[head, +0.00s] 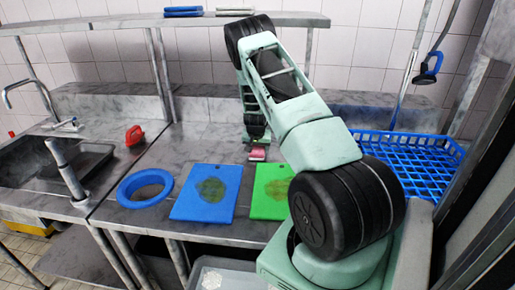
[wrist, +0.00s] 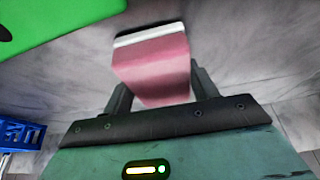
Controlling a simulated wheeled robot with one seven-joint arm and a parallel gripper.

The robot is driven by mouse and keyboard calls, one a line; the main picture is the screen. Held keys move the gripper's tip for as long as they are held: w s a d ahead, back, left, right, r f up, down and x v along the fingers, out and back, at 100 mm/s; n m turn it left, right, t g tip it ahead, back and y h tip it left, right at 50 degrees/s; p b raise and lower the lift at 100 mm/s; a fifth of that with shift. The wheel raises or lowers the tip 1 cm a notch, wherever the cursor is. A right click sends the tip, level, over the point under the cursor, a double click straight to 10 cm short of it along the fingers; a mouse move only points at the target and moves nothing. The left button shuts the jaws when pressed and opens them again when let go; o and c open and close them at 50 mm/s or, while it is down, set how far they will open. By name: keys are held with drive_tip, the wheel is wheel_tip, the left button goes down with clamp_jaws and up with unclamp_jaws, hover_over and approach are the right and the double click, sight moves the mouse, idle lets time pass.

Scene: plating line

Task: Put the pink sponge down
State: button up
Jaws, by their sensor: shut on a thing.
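The pink sponge (head: 257,154) has a pale edge on one side. It is between the fingers of my gripper (head: 257,142), behind the green board on the steel counter (head: 165,212). In the wrist view the sponge (wrist: 155,68) fills the space between the two dark fingers of my gripper (wrist: 158,90), which are shut on it. The sponge is low over the counter; I cannot tell whether it touches the surface.
A green board (head: 268,205) and a blue board (head: 190,207), both stained, lie in front of the sponge. A blue ring (head: 126,196) and a red object (head: 134,136) lie to the left, near the sink (head: 30,165). A blue crate (head: 420,178) stands to the right. Bare counter surrounds the sponge.

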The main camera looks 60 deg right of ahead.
drive_tip(key=shift+f, duration=0.1)
drive_tip(key=shift+f+b, duration=0.15)
drive_tip(key=shift+b, duration=0.15)
drive_tip(key=o, duration=0.9)
drive_tip(key=shift+o, duration=0.2)
drive_tip(key=shift+s, duration=0.1)
